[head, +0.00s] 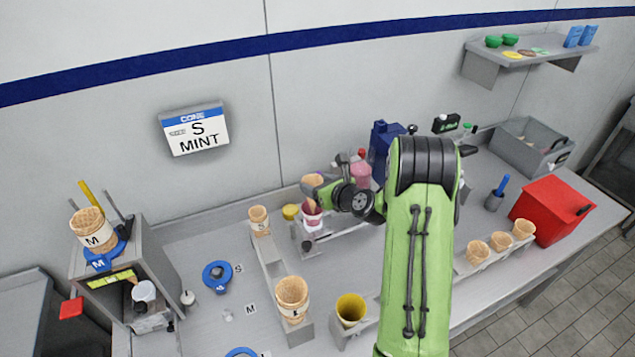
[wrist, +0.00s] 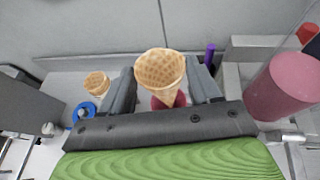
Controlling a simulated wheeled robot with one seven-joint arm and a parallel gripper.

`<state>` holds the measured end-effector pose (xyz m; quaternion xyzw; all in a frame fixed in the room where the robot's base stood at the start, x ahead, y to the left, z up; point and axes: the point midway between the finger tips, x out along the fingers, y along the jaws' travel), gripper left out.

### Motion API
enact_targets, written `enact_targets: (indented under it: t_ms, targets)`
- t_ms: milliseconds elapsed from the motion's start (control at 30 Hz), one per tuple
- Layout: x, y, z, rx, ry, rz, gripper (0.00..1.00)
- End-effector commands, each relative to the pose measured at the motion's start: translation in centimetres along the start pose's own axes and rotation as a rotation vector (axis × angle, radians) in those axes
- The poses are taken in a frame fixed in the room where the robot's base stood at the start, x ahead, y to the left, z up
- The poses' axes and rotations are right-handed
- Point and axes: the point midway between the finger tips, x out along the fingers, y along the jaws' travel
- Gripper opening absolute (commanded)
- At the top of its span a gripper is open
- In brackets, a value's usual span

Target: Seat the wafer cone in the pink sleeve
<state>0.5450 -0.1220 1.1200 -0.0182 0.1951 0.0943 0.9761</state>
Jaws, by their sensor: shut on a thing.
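My gripper (head: 316,186) is shut on a wafer cone (head: 312,181), which is held with its wide mouth up. In the wrist view the same cone (wrist: 160,70) stands between the two dark fingers (wrist: 163,90). The pink sleeve (head: 312,217) stands in a grey holder on the counter, just below the cone. In the wrist view a strip of the pink sleeve (wrist: 178,100) shows behind the cone's lower part. The cone's tip is hidden, so I cannot tell whether it is inside the sleeve's mouth.
A small yellow item (head: 290,211) stands left of the sleeve. A pink bottle (head: 361,172) and a blue jug (head: 383,145) are close on the right. Other cones stand in racks (head: 270,262). A yellow cup (head: 351,308) is at the front.

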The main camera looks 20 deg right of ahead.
Motion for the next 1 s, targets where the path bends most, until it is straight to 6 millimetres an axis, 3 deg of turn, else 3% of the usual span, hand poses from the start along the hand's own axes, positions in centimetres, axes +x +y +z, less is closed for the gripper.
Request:
enact_targets:
  t_ms: [700, 1000]
  targets:
    - [2.7, 0.1, -6.5, 0.001, 0.0, 0.001, 0.5]
    - [3.2, 0.0, -7.6, 0.0, -0.001, 0.0, 0.5]
